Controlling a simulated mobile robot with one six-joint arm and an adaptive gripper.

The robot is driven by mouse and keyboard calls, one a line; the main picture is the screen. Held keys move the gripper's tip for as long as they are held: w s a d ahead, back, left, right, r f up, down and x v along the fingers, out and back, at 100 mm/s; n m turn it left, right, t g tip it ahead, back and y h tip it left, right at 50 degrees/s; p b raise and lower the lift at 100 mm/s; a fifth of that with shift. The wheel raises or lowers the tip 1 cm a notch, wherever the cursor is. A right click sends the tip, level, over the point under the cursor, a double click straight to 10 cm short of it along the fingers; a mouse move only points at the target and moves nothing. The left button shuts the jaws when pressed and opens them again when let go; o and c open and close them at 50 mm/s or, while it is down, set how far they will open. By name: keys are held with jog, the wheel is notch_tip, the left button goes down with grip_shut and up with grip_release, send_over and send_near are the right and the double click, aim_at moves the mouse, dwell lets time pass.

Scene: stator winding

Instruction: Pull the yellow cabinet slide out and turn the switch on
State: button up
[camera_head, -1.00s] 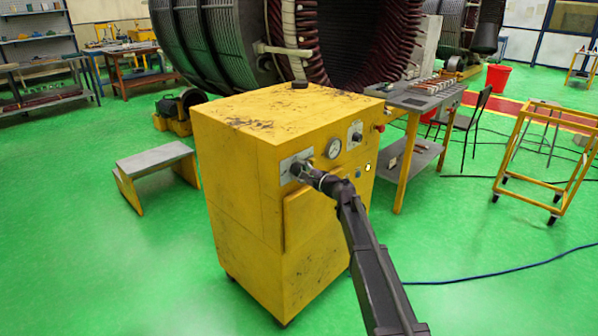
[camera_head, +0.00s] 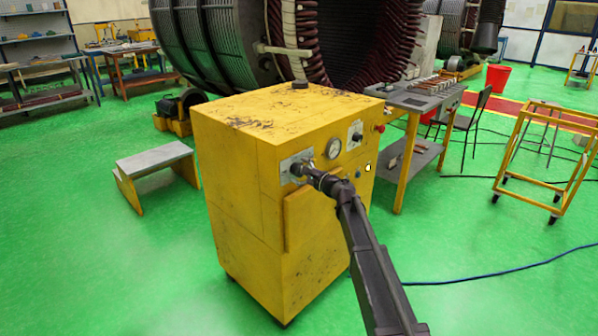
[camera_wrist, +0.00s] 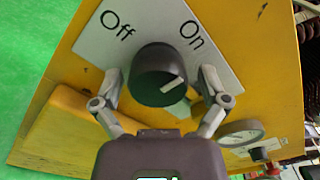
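The yellow cabinet (camera_head: 235,160) stands upright on the green floor. Its switch is a dark round knob (camera_wrist: 150,62) on a white plate (camera_wrist: 95,38) marked "Off" and "On". My gripper (camera_wrist: 160,78) is open, with one finger on each side of the knob and a small gap showing. In the head view my gripper (camera_head: 302,170) hides the knob. The yellow slide (camera_head: 312,213) is a panel below the switch, standing proud of the cabinet front.
A gauge (camera_head: 333,149) and a second knob plate (camera_head: 355,134) sit right of the switch, with a red button (camera_head: 379,127) at the cabinet edge. A table (camera_head: 425,103) stands behind right, a step stool (camera_head: 152,160) left. Green floor around the cabinet's front is largely clear.

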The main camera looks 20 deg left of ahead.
jog(key=shift+s+d, duration=0.1)
jog(key=shift+d, duration=0.05)
jog(key=v, duration=1.1)
jog(key=shift+d, duration=0.4)
jog(key=shift+s, duration=0.1)
jog(key=s+d+f+n+g+h, duration=0.2)
jog(key=s+d+f+n+h, duration=0.35)
jog(key=d, duration=0.55)
jog(key=s+d+f+n+g+h, duration=0.2)
jog(key=s+d+f+h, duration=0.3)
jog(key=s+d, duration=0.55)
jog(key=s+d+f+n+g+h, duration=0.3)
jog(key=s+d+f, duration=0.35)
jog(key=d, duration=0.55)
jog(key=s+d+f+n+h, duration=0.2)
jog(key=s+d+h, duration=0.15)
jog(key=d, duration=0.35)
notch_tip(320, 180, up, 14)
jog(key=p, duration=1.3)
jog(key=shift+s+f, duration=0.2)
jog(key=shift+f, duration=0.05)
